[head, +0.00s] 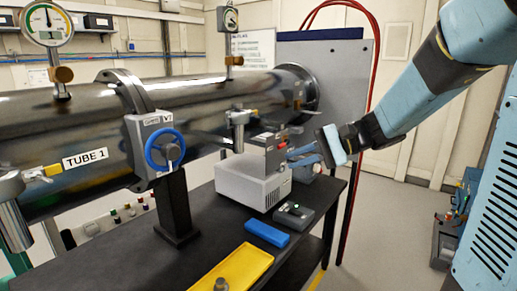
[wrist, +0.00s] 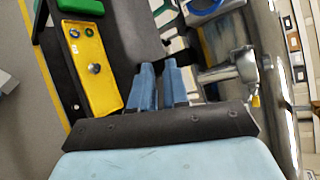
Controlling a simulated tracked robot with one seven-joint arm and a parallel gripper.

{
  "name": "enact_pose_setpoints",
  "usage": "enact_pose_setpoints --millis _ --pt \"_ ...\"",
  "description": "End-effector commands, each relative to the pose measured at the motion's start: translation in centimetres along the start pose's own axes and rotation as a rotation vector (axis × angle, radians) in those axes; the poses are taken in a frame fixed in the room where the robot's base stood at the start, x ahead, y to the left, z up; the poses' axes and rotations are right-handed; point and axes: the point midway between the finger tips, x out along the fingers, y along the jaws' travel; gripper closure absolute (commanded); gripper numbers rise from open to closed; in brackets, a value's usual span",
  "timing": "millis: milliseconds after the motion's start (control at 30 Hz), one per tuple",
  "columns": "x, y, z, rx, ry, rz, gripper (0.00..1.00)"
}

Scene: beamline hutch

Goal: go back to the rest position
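My gripper (head: 290,155) is at the end of my arm, which reaches in from the right in the head view. Its blue fingers are beside the grey and white box-shaped instrument (head: 255,180) on the black bench, over the bench's right side. In the wrist view the two fingers of my gripper (wrist: 159,66) lie close together with only a thin gap, and nothing shows between them. Whether the fingers touch the instrument cannot be told.
The steel tube (head: 75,125) with a blue handwheel (head: 165,150) runs along the left. The bench (head: 205,240) bears a yellow tray (head: 240,268), a blue block (head: 267,233) and a small grey box (head: 294,214). Red cables hang behind my gripper.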

Motion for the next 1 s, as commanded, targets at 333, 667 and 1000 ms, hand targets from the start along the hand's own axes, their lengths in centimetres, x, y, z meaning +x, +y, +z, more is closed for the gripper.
enact_pose_setpoints --millis 333,667,1000 --pt "-2.1 6.8 6.5 -0.222 0.176 0.457 0.85" --pt "-7.6 11.4 9.7 -0.486 0.420 0.820 0.85" --pt "-12.4 12.6 11.1 -0.703 0.623 1.035 0.85"
